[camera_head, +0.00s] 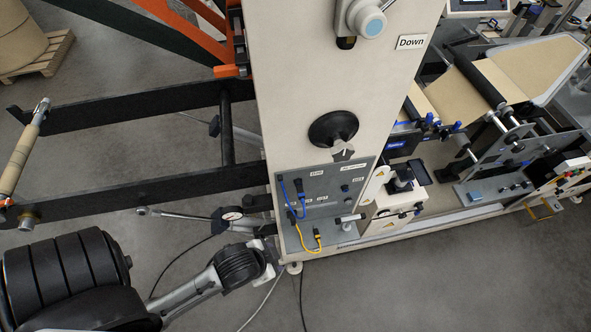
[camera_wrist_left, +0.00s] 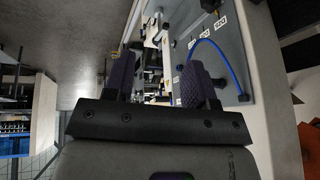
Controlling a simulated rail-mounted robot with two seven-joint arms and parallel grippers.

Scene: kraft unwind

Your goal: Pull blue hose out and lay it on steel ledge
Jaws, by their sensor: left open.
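The blue hose (camera_head: 290,207) hangs in a loop on the grey panel (camera_head: 325,203) low on the beige column. It also shows in the left wrist view (camera_wrist_left: 226,62) as an arc on the panel, right of my fingers. The steel ledge (camera_head: 328,239) juts out below the panel. My left gripper (camera_head: 272,258) is beside the column's lower left, left of and below the hose. In the left wrist view its dark padded fingers (camera_wrist_left: 157,80) are apart with nothing between them. In the head view its fingertips are hard to make out. My right gripper is not seen.
A yellow hose (camera_head: 317,240) hangs across the ledge area near the blue one. A black knob (camera_head: 333,128) sits above the panel. A white box (camera_head: 392,212) stands to the right. Dark frame beams (camera_head: 130,195) run left of the column. Cables lie on the floor below.

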